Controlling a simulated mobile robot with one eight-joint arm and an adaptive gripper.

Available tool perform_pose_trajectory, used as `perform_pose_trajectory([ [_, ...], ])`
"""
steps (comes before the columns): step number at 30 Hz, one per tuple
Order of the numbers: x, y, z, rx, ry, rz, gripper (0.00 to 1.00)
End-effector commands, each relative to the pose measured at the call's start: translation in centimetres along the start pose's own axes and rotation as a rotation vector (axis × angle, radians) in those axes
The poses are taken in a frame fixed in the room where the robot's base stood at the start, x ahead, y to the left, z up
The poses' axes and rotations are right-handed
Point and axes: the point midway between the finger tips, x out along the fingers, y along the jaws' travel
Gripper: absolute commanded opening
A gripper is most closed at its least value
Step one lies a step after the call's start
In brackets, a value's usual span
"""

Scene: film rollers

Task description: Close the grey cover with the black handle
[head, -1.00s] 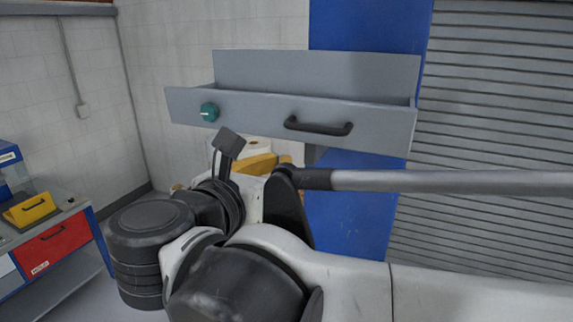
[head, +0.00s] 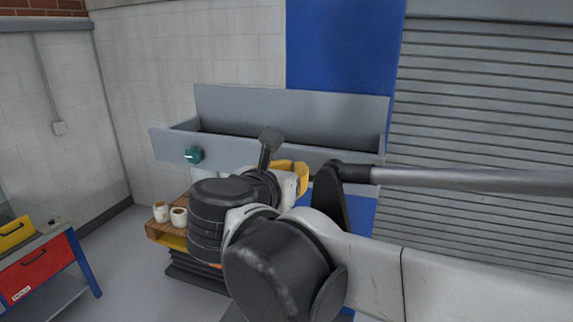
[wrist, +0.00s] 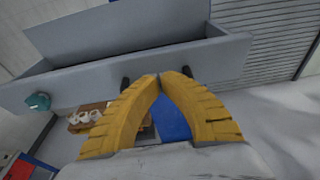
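The grey cover (head: 225,149) stands open at the wall in the head view, with its dark inside showing from above. It also spans the upper part of the wrist view (wrist: 80,90). A teal knob (head: 194,155) sits at the left of its front. The black handle's two ends (wrist: 125,82) show on either side of my fingers in the wrist view; its middle is hidden by them. My gripper (wrist: 159,77) has yellow fingers with tips nearly together, in front of the handle. Whether they touch it I cannot tell. In the head view my arm hides the handle.
A wooden pallet (head: 165,231) with white rolls (head: 178,217) stands below the cover at the left. A workbench with a red drawer (head: 36,265) is at the far left. A blue panel (head: 343,42) and a grey roller shutter (head: 480,120) are behind and right.

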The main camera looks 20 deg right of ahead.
Motion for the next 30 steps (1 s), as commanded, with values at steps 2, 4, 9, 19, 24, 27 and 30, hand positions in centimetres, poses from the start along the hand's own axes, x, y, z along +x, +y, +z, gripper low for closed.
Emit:
perform_pose_trajectory([
  [2,1.6,-0.1,0.2,0.001,0.000,-0.004,0.00],
  [4,2.8,-0.1,0.2,0.001,0.000,-0.004,0.00],
  [9,4.8,-0.1,0.1,0.000,0.000,-0.003,0.00],
  [19,5.6,-0.1,0.0,0.000,0.000,0.000,0.00],
  [24,5.8,-0.1,0.1,0.000,0.000,-0.001,0.00],
  [27,6.7,-0.1,0.4,0.001,0.000,-0.002,0.00],
  [30,7.3,-0.1,0.7,0.001,0.000,-0.002,0.00],
])
